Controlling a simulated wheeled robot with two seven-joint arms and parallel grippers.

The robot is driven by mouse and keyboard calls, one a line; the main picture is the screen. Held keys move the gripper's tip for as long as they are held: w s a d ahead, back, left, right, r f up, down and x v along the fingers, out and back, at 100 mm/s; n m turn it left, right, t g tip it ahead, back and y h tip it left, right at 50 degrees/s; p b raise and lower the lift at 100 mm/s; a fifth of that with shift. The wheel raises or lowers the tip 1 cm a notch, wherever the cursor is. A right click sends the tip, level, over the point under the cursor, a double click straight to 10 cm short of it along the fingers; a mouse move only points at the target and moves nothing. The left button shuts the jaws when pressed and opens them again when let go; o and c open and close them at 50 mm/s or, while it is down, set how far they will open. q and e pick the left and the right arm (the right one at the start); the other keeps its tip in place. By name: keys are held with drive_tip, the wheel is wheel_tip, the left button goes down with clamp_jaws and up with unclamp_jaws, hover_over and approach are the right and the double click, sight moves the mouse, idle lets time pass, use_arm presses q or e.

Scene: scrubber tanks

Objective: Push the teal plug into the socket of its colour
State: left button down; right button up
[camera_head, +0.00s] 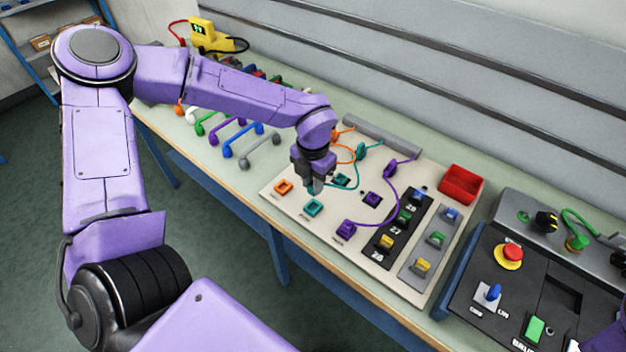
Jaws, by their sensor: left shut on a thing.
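My left gripper (312,186) points down over the front left of the beige board (298,212). It is shut on the teal plug (317,188), which is mostly hidden by the fingers. A teal cable runs from there to a teal cable mount (362,151) at the back of the board. The teal socket (313,208) in the front row lies just in front of the gripper tip. The plug looks close above the board; I cannot tell whether it touches. Another teal-framed square (342,180) sits just behind and right.
An orange socket (283,187) and a purple socket (345,230) flank the teal one. Orange and purple cables loop over the board. Switches (386,242), a red bin (461,184) and a control box (508,256) stand right. Coloured handles (228,150) line the bench left.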

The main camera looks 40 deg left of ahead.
use_arm(q)
drive_tip(key=w+d, duration=0.1)
drive_tip(key=w, duration=1.2)
drive_tip(key=shift+f+b, duration=2)
drive_tip(key=shift+f, duration=0.3)
drive_tip(key=shift+s+f, duration=0.1)
drive_tip(key=shift+f, duration=0.05)
drive_tip(key=shift+f+b, duration=0.7)
drive_tip(key=shift+f, duration=0.1)
drive_tip(key=shift+c, duration=1.8)
unclamp_jaws()
